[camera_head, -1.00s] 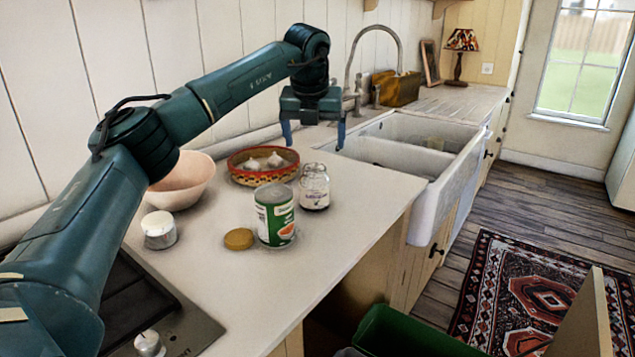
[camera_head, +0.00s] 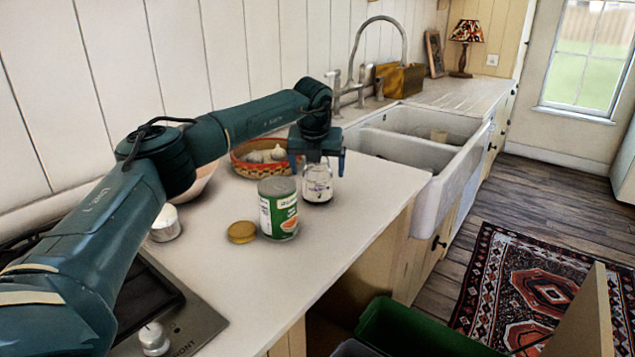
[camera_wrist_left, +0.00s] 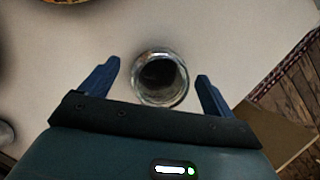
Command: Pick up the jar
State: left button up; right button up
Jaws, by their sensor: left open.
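The glass jar (camera_head: 317,185) stands upright on the counter, with a pale label and something dark in its bottom. In the left wrist view the jar (camera_wrist_left: 160,78) is seen from above, its round mouth open. My left gripper (camera_head: 317,168) is open and points down over the jar. In the left wrist view its two blue fingers (camera_wrist_left: 155,82) lie to either side of the jar, apart from it, and the jar sits slightly ahead between the fingertips. The gripper hides the jar's top in the head view. My right gripper is not in view.
A green-labelled can (camera_head: 278,208) stands close left of the jar, beside a golden lid (camera_head: 241,232). A patterned bowl with garlic (camera_head: 243,166) is behind. The white sink (camera_head: 440,190) lies to the right. The counter's front edge (camera_head: 350,262) is nearby.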

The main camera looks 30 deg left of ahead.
pick_arm(q)
jog(key=shift+w+f, duration=0.25)
jog(key=shift+f, duration=0.3)
jog(key=shift+c, duration=0.6)
jog(key=shift+a, duration=0.1)
jog(key=c, duration=1.1)
